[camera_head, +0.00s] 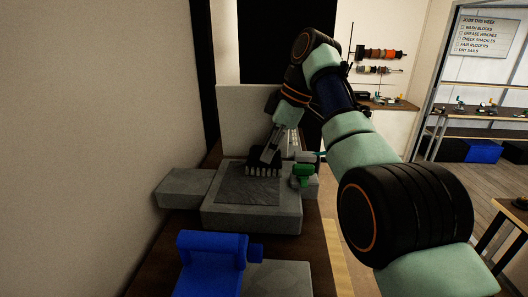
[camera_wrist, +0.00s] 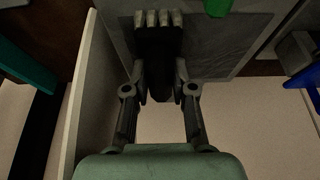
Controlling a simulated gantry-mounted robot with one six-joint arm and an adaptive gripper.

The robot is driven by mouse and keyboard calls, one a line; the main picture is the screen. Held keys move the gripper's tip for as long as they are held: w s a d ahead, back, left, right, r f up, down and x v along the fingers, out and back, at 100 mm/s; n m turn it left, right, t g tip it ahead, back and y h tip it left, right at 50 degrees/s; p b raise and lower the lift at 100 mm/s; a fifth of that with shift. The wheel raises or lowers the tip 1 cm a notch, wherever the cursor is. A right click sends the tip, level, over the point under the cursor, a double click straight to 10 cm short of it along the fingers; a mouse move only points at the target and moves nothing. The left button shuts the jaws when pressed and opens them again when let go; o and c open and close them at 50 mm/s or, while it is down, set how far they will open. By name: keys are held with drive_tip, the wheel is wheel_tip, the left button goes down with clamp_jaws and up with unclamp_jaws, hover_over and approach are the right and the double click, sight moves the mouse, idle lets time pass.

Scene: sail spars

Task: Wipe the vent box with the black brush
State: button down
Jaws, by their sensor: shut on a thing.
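The vent box (camera_head: 250,221) is a grey block with a dark grey square panel on top, in the middle of the narrow brown bench. The black brush (camera_head: 264,170) has a row of thick bristles pointing down, over the far edge of that panel. My gripper (camera_head: 271,151) is shut on the brush and holds it from behind and above. In the wrist view the brush (camera_wrist: 158,42) sits between my two fingers (camera_wrist: 160,92), in front of the dark panel (camera_wrist: 215,48). I cannot tell whether the bristles touch the panel.
A green item (camera_head: 303,170) stands at the box's right far corner. A blue, vise-like object (camera_head: 212,255) is on the near side. A grey block (camera_head: 184,187) juts out at the left, near the wall. Behind is an upright pale panel (camera_head: 240,115).

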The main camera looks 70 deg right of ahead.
idle(0.4)
drive_tip(key=shift+s+d+f+b, duration=0.15)
drive_tip(key=shift+s+d+b, duration=0.1)
drive_tip(key=shift+s+b, duration=0.35)
drive_tip(key=shift+s+d, duration=0.1)
drive_tip(key=shift+s, duration=0.2)
drive_tip(key=shift+w+p, duration=0.45)
drive_tip(key=shift+w+a, duration=0.3)
drive_tip(key=shift+w, duration=0.1)
drive_tip(key=shift+w+a, duration=0.1)
drive_tip(key=shift+w, duration=0.05)
